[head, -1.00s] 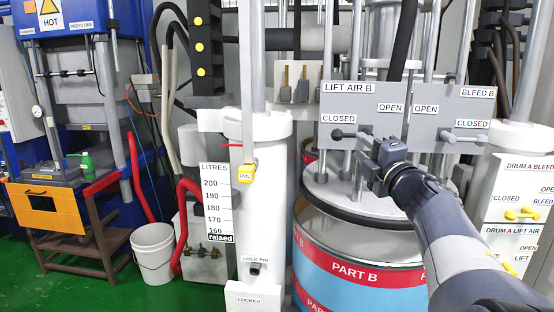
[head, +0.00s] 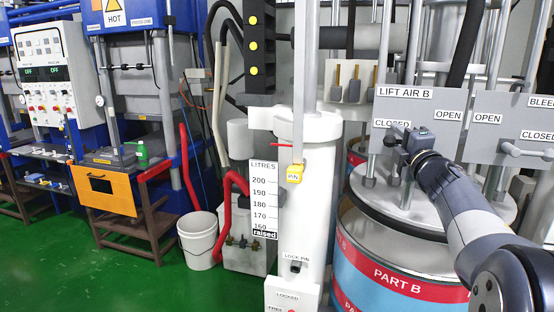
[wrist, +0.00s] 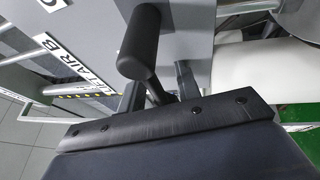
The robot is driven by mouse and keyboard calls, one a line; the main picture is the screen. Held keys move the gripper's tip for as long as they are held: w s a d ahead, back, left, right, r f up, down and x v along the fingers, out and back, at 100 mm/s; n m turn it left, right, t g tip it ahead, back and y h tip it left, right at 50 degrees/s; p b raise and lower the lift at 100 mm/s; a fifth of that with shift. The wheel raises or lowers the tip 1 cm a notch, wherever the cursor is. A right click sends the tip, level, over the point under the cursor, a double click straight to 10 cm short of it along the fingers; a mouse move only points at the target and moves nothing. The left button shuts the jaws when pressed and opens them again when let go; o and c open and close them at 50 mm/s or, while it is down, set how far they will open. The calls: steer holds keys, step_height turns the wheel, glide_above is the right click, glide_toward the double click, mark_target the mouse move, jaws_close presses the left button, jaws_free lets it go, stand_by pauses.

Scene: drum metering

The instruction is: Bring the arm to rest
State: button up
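My arm reaches in from the lower right in the head view. In the wrist view the lever's black handle (wrist: 139,42) stands close ahead. My two dark fingers (wrist: 158,88) show apart, with the lever's stem between them. I cannot tell whether either finger touches it.
The PART B drum (head: 385,272) stands below the arm. The BLEED B panel (head: 512,125) with its lever (head: 522,150) is to the right. A white column (head: 305,215) with a litre scale (head: 262,200) stands left. Green floor (head: 130,285) is open at the lower left.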

steer(key=b+v, duration=0.2)
steer(key=v, duration=0.8)
steer(key=w+r+m+t+h, duration=0.1)
steer(key=w+r+m, duration=0.1)
steer(key=w, duration=0.7)
steer(key=shift+w+a+r+m+p, duration=0.35)
steer(key=shift+a+r+m+p, duration=0.05)
steer(key=shift+a+r+p, duration=0.1)
